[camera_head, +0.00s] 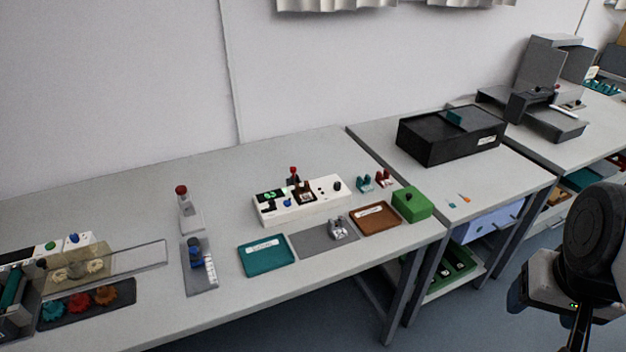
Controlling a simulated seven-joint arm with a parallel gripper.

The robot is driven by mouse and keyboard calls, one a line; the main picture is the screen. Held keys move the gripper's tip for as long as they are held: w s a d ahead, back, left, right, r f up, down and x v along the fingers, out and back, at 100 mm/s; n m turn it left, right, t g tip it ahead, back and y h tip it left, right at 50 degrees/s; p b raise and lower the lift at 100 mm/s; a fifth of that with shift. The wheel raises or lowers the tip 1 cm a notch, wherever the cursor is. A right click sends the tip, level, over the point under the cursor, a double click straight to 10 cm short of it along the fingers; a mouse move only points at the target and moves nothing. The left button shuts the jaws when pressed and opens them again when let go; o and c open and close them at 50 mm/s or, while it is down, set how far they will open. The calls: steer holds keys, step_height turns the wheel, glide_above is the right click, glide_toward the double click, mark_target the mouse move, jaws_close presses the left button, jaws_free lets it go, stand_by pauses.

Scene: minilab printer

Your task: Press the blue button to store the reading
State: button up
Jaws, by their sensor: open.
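A white instrument box (322,206) stands mid-table with a dark panel showing green digits (271,194) at its left end. A small blue button or knob (288,203) is on its top, near the panel. A second white device (90,240) at the far left also has a blue button (73,238), beside a green one (50,245). I cannot tell from the picture which blue button stores the reading. Part of my arm shows at the lower right edge, well away from both devices. My gripper's fingertips are not visible. Nothing visible touches either blue button.
A teal tray (266,270), brown tray (361,226) and green box (411,204) line the front. A red-capped bottle (188,214) stands left of the instrument. A clear panel (130,258) spans the left device. A black case (420,146) is on the right table.

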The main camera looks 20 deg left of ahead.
jaws_close()
stand_by(1.4)
